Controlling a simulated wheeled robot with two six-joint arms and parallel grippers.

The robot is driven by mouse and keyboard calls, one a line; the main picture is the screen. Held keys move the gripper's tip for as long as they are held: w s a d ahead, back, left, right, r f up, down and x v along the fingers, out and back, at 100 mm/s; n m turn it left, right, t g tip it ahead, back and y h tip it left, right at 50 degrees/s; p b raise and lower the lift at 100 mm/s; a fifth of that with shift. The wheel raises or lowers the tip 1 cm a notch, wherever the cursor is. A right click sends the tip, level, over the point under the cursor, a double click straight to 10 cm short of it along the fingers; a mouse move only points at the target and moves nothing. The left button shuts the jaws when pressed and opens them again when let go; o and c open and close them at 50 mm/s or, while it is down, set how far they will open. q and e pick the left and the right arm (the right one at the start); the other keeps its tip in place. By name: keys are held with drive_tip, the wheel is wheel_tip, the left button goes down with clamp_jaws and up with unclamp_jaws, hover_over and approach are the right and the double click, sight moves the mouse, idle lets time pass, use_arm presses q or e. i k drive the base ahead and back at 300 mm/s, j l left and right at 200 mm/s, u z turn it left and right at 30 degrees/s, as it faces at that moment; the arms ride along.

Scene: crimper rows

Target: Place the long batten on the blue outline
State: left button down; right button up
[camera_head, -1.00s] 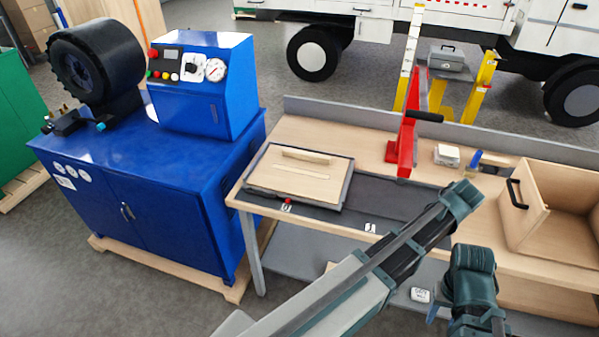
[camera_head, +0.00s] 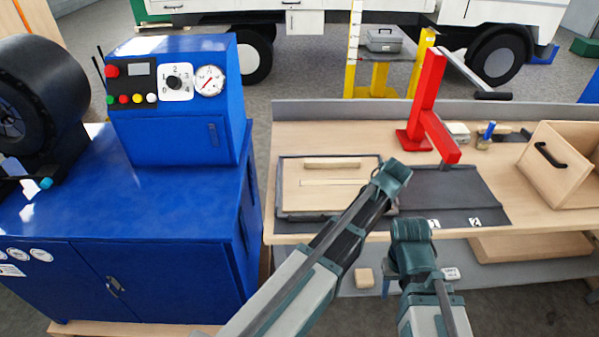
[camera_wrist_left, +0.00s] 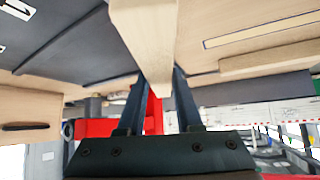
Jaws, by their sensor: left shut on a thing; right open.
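My left gripper (camera_head: 391,178) is above the workbench, at the right edge of the wooden board (camera_head: 290,195). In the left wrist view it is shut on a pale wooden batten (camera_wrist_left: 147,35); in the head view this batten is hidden. A thin outlined strip (camera_head: 332,183) lies on the board and also shows in the left wrist view (camera_wrist_left: 260,30); its line looks dark there. Another wooden batten (camera_head: 332,164) lies on the board behind the strip. My right gripper (camera_head: 408,262) is open, in front of the bench edge; its fingers are hardly visible.
A dark mat (camera_head: 450,190) marked 1 and 2 lies right of the board. A red press (camera_head: 428,100) with a black lever stands behind it. An open wooden box (camera_head: 560,165) is at the right. A blue cabinet machine (camera_head: 175,120) stands close on the left.

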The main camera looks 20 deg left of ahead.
sight(334, 182)
drive_tip(key=j, duration=1.65)
